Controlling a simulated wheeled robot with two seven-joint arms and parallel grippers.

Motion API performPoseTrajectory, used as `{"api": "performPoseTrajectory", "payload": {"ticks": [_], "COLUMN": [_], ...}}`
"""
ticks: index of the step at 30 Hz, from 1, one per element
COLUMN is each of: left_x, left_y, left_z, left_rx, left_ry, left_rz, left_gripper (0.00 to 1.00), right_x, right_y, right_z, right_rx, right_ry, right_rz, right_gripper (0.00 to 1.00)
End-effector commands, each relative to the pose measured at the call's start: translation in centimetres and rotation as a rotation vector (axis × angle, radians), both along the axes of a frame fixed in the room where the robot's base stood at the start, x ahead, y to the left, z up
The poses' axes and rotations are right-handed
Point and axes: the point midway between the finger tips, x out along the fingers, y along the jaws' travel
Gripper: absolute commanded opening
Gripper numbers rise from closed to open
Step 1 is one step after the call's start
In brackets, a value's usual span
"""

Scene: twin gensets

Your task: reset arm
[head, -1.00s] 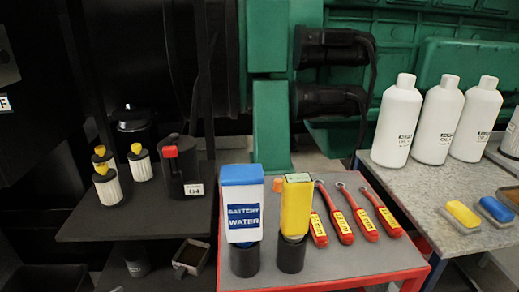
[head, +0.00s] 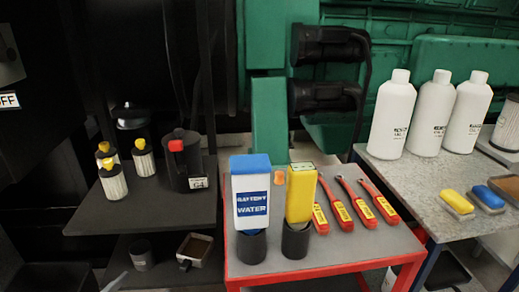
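Neither of my grippers shows in the head view, and no arm can be made out. A battery water bottle (head: 252,190) with a blue cap stands in a black round holder on the grey-topped red cart. A yellow device (head: 300,195) stands beside it in a second black holder (head: 295,241). Several red-handled wrenches (head: 361,210) with yellow labels lie to the right on the cart top (head: 345,245).
A dark shelf at left carries several yellow-topped filters (head: 112,181) and a black canister with a red knob (head: 182,162). Green machinery (head: 455,75) stands behind.

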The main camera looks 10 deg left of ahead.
Motion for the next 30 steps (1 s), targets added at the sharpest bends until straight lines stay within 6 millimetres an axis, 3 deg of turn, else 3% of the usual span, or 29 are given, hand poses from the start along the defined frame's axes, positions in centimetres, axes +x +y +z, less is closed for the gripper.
{"api": "performPoseTrajectory", "payload": {"ticks": [9, 15, 20, 23, 26, 30], "left_x": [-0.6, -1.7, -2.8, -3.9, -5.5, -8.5], "left_y": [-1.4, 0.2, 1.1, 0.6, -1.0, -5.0], "left_z": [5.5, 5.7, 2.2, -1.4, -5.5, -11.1], "left_rx": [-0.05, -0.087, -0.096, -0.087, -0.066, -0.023], "left_ry": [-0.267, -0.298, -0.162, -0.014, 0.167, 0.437], "left_rz": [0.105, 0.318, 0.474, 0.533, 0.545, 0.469], "left_gripper": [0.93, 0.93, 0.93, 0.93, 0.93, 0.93], "right_x": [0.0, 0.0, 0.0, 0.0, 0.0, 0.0], "right_y": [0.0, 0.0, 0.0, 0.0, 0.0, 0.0], "right_z": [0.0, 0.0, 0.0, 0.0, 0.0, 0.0], "right_rx": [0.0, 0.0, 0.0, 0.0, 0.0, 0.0], "right_ry": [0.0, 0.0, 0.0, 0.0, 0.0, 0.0], "right_rz": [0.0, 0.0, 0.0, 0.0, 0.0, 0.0], "right_gripper": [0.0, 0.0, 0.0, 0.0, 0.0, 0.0]}}
